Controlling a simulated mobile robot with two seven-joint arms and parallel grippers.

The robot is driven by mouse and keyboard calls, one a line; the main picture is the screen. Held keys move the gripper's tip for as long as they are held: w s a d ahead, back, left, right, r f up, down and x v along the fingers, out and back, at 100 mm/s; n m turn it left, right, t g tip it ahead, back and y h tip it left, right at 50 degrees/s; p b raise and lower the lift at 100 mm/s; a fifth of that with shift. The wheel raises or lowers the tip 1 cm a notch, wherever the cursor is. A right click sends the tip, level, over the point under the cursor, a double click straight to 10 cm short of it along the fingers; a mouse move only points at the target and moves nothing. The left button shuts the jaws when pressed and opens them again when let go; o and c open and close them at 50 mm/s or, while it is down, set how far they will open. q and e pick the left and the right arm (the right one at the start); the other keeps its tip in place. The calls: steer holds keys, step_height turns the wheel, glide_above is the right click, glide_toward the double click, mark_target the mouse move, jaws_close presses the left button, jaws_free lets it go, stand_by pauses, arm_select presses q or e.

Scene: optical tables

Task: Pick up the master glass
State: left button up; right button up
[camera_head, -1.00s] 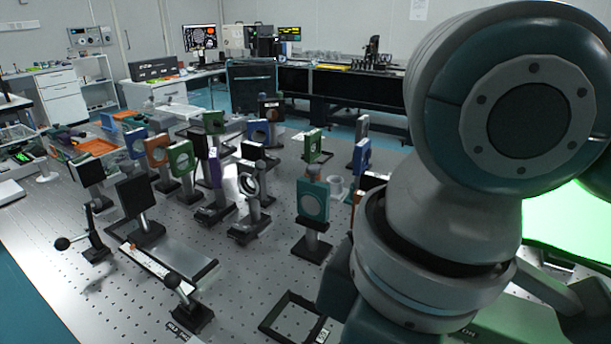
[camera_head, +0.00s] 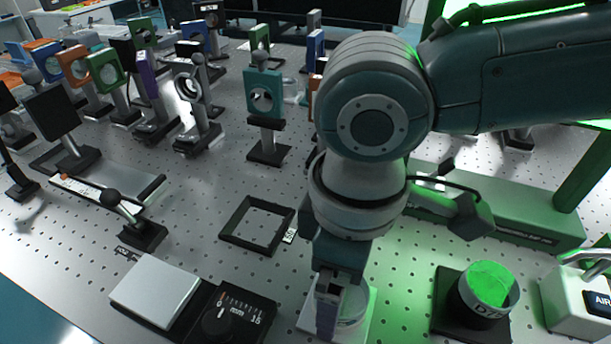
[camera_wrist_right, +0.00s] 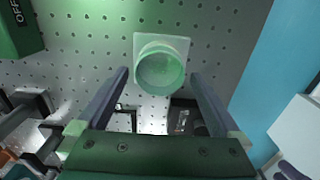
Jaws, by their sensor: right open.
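A round clear glass vessel, which I take as the master glass (camera_wrist_right: 160,72), stands on a pale square plate (camera_wrist_right: 183,46) in the right wrist view. It looks greenish under the light. In the head view the glass (camera_head: 352,309) is partly hidden behind my right gripper (camera_head: 328,292), near the bottom edge. My right gripper also shows in the wrist view (camera_wrist_right: 160,76), open, with one finger on each side of the glass in the picture. The fingers look apart from the glass, and nothing is held. My left gripper is not in view.
A black square frame (camera_head: 232,237) lies left of my right arm. A dial unit (camera_head: 243,318) with a white top plate (camera_head: 155,291) is at front left. A labelled cup (camera_head: 490,288) and an AIR box (camera_head: 571,308) stand at right. Mounted optics, such as a teal one (camera_head: 263,80), crowd behind.

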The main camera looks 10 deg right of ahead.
steer(key=shift+f, duration=0.3)
steer(key=c, duration=1.5)
